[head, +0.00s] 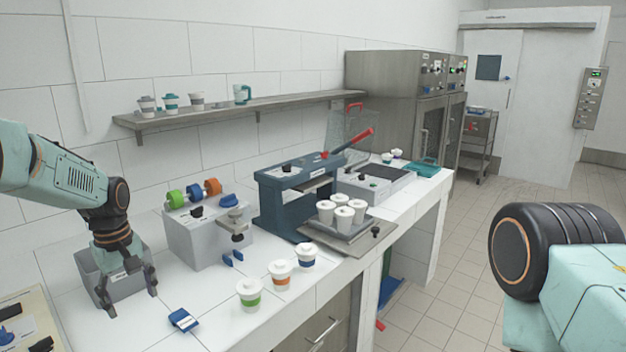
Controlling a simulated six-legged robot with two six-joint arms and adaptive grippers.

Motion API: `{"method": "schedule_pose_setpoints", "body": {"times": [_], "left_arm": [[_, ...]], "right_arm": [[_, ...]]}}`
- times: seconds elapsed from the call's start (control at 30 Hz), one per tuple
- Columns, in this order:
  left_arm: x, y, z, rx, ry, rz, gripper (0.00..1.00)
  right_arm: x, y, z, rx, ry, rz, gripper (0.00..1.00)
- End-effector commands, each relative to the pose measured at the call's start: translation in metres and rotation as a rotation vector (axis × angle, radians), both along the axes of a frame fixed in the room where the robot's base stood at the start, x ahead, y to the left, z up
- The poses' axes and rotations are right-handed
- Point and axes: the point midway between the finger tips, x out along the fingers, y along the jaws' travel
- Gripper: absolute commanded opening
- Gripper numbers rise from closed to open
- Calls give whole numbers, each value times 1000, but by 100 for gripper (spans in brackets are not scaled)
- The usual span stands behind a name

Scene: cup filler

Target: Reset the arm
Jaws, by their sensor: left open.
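My left gripper (127,296) hangs at the left end of the white counter (215,318), in front of a grey bin (96,284). Its fingers point down, spread apart, with nothing between them. My right arm shows only as a large dark joint and pale green link at the right edge; its gripper is out of the picture. Three white lidded cups stand in a row on the counter: one with a green band (250,294), one with an orange band (281,275) and one with a blue band (305,257).
A small blue-and-white item (183,320) lies right of my left gripper. A grey dispenser with coloured rolls (194,239), a dark blue press with a red lever (290,199) and a tray of white cups (340,232) stand further along. A wall shelf (220,113) holds several cups.

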Motion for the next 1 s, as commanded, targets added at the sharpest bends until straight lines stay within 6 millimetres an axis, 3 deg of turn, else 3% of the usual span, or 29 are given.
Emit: {"method": "schedule_pose_setpoints", "body": {"times": [0.37, 0.57, 0.8, 1.0], "left_arm": [[-32, -30, -104, -16, 1, -140, 68], [-72, -59, -186, -31, 0, -256, 68], [-168, -103, -304, -49, -2, -445, 68], [-274, -129, -374, -47, 0, -609, 68]], "right_arm": [[0, 0, -30, 0, 1, 0, 40], [0, 0, -55, 0, 1, 0, 40], [0, 0, -98, 0, 0, 0, 40], [0, 0, -137, 0, 1, 0, 40]]}}
